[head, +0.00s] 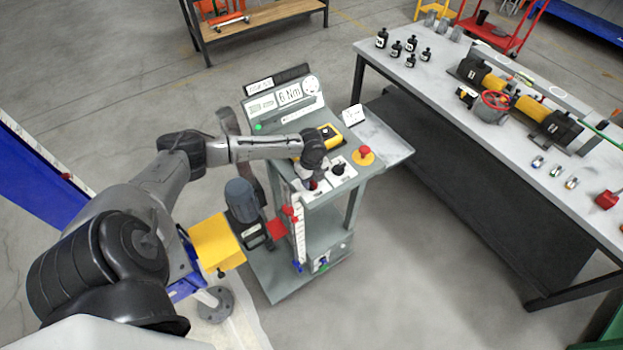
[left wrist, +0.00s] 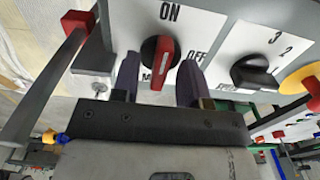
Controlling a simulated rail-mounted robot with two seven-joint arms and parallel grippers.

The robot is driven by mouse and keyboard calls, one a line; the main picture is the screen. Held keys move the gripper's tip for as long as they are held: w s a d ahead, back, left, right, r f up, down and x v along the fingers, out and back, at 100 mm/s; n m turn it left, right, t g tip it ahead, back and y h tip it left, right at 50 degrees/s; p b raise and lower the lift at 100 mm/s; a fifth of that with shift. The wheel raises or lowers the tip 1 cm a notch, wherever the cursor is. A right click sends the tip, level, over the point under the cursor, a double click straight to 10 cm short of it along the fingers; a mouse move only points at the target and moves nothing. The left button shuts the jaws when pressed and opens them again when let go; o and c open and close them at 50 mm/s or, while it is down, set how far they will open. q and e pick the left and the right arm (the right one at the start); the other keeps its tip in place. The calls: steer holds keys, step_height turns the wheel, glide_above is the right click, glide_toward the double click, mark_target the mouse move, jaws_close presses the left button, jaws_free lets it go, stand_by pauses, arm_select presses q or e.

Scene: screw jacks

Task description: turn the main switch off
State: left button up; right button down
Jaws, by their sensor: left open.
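The main switch (left wrist: 158,62) is a red handle on a black round base, set on a white plate with ON above it and OFF to its right. In the left wrist view the handle stands nearly upright, its upper end toward ON. My left gripper (left wrist: 157,82) is open, with one dark finger on each side of the handle. Gaps show between fingers and handle; I cannot tell whether they touch it at depth. In the head view my left gripper (head: 313,181) is over the sloped panel of the grey console (head: 372,134) and largely hides the switch. My right gripper is not seen.
A black selector knob (left wrist: 256,73) with numbers sits right of the switch. A red emergency button (head: 365,151) on a yellow base and a yellow box (head: 328,136) are close by. A long grey workbench (head: 440,85) with parts stands to the right, and open floor lies in front.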

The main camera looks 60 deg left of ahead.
arm_select(q)
steer(key=shift+f, duration=0.15)
steer(key=shift+c, duration=0.3)
jaws_close()
stand_by(0.3)
steer(key=shift+m+p, duration=0.35)
steer(key=shift+m, duration=0.75)
steer(key=m, duration=0.3)
steer(key=shift+m, duration=0.4)
steer(key=m, duration=1.1)
steer(key=shift+m, duration=0.6)
